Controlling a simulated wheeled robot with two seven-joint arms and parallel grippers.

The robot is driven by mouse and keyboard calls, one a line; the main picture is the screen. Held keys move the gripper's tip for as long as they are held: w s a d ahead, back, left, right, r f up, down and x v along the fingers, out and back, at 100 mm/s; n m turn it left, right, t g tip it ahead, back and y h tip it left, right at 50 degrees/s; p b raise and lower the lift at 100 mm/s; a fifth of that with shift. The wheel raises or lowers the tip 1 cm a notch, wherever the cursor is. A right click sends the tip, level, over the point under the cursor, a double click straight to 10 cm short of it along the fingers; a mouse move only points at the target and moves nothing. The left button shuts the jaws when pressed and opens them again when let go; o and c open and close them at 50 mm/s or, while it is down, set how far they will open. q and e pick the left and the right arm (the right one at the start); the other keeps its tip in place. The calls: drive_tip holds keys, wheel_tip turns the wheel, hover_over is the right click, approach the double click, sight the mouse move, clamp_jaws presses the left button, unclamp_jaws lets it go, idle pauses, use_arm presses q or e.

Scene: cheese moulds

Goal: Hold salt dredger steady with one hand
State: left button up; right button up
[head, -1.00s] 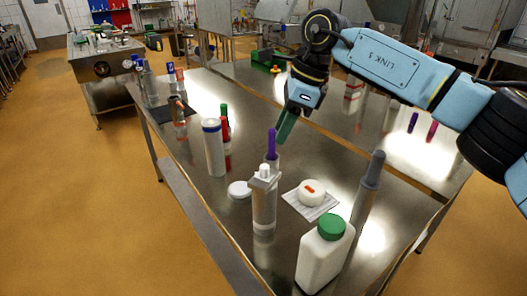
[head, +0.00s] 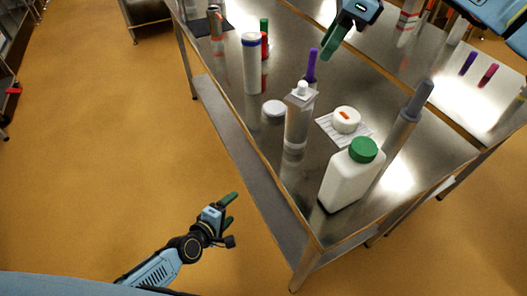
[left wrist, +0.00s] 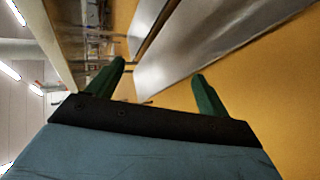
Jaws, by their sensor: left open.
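A tall white cylinder with a blue rim (head: 252,65) stands upright on the steel table. A clear container with a white top (head: 298,118) stands nearer. I cannot tell for sure which of them is the salt dredger. My left gripper (head: 231,208) is open and empty over the floor, left of the table's front edge and apart from everything on it. In the left wrist view its green fingers (left wrist: 158,69) are spread with nothing held between them. My right gripper (head: 332,44) is above the table behind the clear container. Its green fingers overlap, so its opening is unclear.
A white bottle with a green cap (head: 345,178) stands at the table's near corner. A white round piece (head: 346,119) sits on a striped mat. A white lid (head: 273,110) lies by the left edge. Purple, red and grey upright items crowd the table (head: 245,135).

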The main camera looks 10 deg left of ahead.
use_arm(q)
drive_tip(key=w+d+r+n+t+h, duration=0.1)
drive_tip(key=w+d+r+n+t, duration=0.2)
drive_tip(key=r, duration=0.4)
drive_tip(key=w+d+r+n+h, duration=0.1)
drive_tip(key=w+d+r+n, duration=0.1)
drive_tip(key=r+n, duration=0.35)
drive_tip(key=n+h, duration=0.2)
drive_tip(key=n, duration=0.5)
approach(298, 122)
wheel_tip(298, 122, down, 4)
drive_tip(key=a, duration=0.2)
drive_tip(key=shift+t, duration=0.4)
drive_tip(key=x, duration=1.3)
drive_tip(key=shift+w+d+r, duration=0.15)
drive_tip(key=shift+d+r, duration=0.1)
drive_tip(key=shift+d, duration=0.15)
